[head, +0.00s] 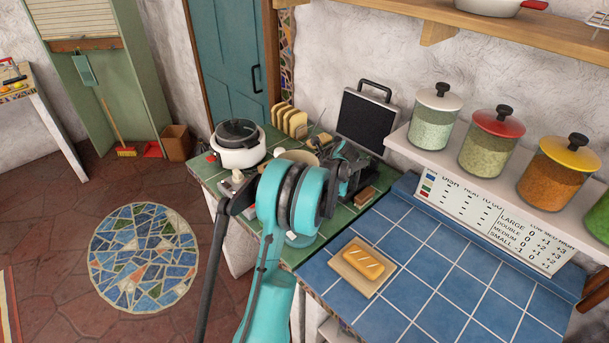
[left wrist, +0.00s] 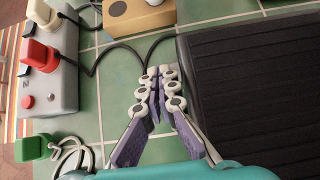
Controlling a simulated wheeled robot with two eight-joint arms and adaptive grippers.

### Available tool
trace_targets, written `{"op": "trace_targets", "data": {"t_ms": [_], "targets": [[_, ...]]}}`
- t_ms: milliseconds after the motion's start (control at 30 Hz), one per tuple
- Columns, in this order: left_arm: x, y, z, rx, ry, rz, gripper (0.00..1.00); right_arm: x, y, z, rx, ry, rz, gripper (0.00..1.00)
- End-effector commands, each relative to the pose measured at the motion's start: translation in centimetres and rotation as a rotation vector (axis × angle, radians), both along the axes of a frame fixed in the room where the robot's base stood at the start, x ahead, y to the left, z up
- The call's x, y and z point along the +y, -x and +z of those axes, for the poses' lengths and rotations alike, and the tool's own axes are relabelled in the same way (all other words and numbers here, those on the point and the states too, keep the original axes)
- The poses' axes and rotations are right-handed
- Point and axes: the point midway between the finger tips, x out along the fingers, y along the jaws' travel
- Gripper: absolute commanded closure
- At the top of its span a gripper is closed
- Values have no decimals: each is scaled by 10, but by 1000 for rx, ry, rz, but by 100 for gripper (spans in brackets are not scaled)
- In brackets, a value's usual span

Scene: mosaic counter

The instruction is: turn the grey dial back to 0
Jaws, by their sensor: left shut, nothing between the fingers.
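I cannot make out a grey dial for certain in either view. My left gripper (head: 346,170) is over the green tiled counter in the head view, in front of a black press with a raised lid (head: 363,118), and my teal arm hides part of the counter. In the left wrist view my left gripper (left wrist: 160,74) is shut and empty over green tiles. A black ridged plate (left wrist: 262,95) is just right of it. A grey box (left wrist: 50,88) with a red button is to its left, apart from the fingers. My right gripper is not in view.
A red plug (left wrist: 40,55) and a green plug (left wrist: 32,147) with cables lie at left. A tan block (left wrist: 137,14) is at the top. A white cooker (head: 238,150) and bread slices (head: 291,121) stand behind. A loaf (head: 363,260) lies on the blue counter.

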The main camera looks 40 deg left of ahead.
Motion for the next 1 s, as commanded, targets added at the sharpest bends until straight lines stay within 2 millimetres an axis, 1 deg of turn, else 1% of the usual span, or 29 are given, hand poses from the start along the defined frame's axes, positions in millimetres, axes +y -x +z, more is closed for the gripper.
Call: {"op": "trace_targets", "data": {"t_ms": [333, 1000], "targets": [[6, 0, 3, 0, -1, 1, 100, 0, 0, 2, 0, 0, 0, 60], [7, 0, 4, 1, -2, 2, 100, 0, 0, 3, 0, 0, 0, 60]]}}
